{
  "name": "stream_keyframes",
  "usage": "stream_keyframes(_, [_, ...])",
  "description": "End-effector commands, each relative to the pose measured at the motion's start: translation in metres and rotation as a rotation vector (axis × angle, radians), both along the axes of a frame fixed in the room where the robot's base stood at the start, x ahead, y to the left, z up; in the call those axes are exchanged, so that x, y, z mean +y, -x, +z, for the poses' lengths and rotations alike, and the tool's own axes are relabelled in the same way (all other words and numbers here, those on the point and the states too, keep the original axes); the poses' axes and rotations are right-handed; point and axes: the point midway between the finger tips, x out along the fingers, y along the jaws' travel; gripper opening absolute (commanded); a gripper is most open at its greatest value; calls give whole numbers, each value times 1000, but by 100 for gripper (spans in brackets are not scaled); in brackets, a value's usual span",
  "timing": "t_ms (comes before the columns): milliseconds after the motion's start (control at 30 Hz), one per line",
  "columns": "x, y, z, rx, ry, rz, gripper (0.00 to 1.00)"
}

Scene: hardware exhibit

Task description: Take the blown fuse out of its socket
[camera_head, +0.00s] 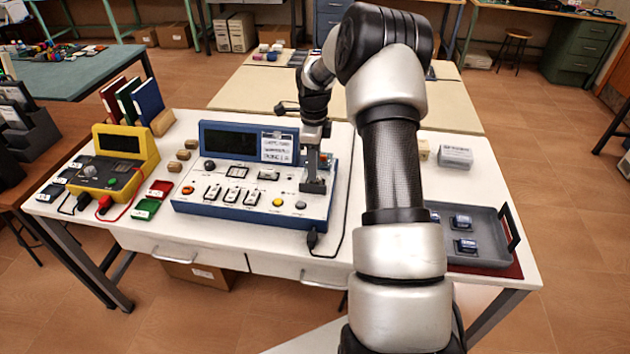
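A blue-and-white test panel (225,208) with a dark display lies on the white table. A small label card (277,146) is on it. My gripper (314,187) points down at the right end of the panel, low over its surface. Whether it touches anything there is too small to tell. The finger gap cannot be made out, so I cannot tell whether it is open or shut. A row of small black-and-white parts (232,195) sits on the panel's front, left of my gripper. I cannot identify the blown fuse or its socket; my gripper covers part of the right end.
A yellow meter (122,165) with leads stands on the left. Red (160,189) and green (145,209) trays lie beside it. A grey tray (485,256) with small blue parts is at right, partly behind my arm. A black cable (340,237) runs along the panel's right side.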

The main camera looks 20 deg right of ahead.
Motion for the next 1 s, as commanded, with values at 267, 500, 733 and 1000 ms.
stream_keyframes(267, [1,0,-32,2,-1,-1,38])
stream_keyframes(500, [1,0,-33,1,1,0,34])
stream_keyframes(733, [1,0,-33,1,1,0,0])
stream_keyframes(1000, [1,-1,-31,0,1,0,0])
